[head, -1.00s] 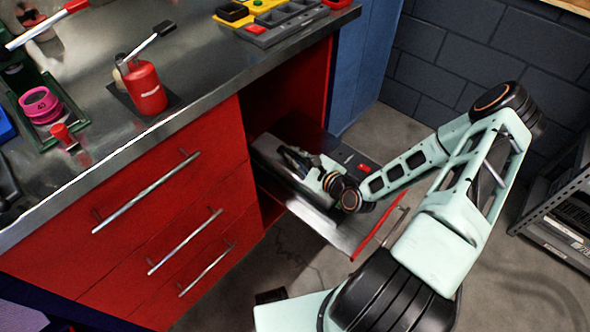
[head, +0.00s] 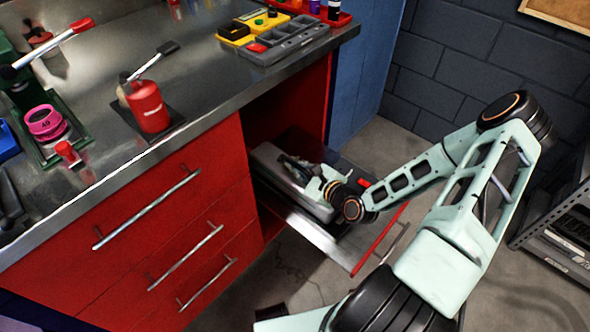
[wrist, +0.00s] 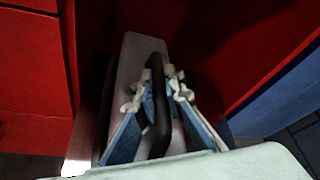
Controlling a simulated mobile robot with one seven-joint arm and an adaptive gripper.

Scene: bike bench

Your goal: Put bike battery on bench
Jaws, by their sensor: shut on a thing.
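The bike battery (head: 271,168) is a long grey block with a black handle, at the open lower drawer of the red bench cabinet. My gripper (head: 296,172) is shut on its handle from above. In the wrist view, the two fingers of my gripper (wrist: 159,92) press on both sides of the black handle, and the grey battery body (wrist: 131,62) shows beyond. I cannot tell whether the battery's underside touches the drawer (head: 312,234). The bench (head: 225,72) has a grey metal top above and to the left of the battery.
The middle of the top, behind the bottle, is fairly clear. The bench edge overhangs the drawer; a metal shelf (head: 560,235) stands right.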

